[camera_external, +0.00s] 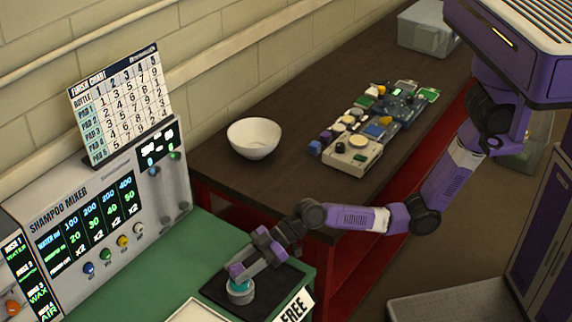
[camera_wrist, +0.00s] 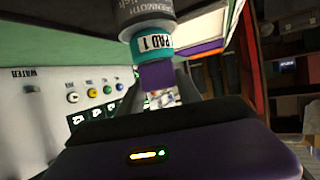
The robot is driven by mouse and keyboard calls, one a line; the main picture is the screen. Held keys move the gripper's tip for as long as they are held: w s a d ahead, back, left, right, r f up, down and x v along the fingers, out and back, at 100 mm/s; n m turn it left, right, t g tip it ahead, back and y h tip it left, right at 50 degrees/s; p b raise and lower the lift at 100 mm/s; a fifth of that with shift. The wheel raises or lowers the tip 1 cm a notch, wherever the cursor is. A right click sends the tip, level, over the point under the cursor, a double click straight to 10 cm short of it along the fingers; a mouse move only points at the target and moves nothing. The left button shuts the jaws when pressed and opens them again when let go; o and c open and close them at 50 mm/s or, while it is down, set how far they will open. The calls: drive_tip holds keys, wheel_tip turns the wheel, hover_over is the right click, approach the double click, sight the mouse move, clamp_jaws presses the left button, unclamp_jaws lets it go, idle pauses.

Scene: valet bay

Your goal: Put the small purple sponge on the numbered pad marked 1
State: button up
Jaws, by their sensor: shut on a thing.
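The small purple sponge (camera_wrist: 157,75) is between my fingers in the wrist view, right against a teal band labelled PAD 1 (camera_wrist: 153,45). A grey printed cylinder (camera_wrist: 146,12) adjoins the band. In the external view my gripper (camera_external: 240,277) points down over a round teal pad (camera_external: 240,291) on a black mat (camera_external: 270,300). My gripper is shut on the sponge.
The shampoo mixer panel (camera_external: 75,235) and finish chart (camera_external: 120,100) stand left of the green counter (camera_external: 195,245). A FREE sign (camera_external: 294,308) is on the counter's edge. A white bowl (camera_external: 254,138) and several devices (camera_external: 353,153) sit on the dark table behind.

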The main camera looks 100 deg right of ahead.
drive_tip(key=shift+f, duration=0.2)
drive_tip(key=o, duration=1.3)
drive_tip(key=shift+r, duration=0.1)
drive_tip(key=shift+r, duration=0.15)
drive_tip(key=v, duration=1.2)
drive_tip(key=shift+r, duration=0.1)
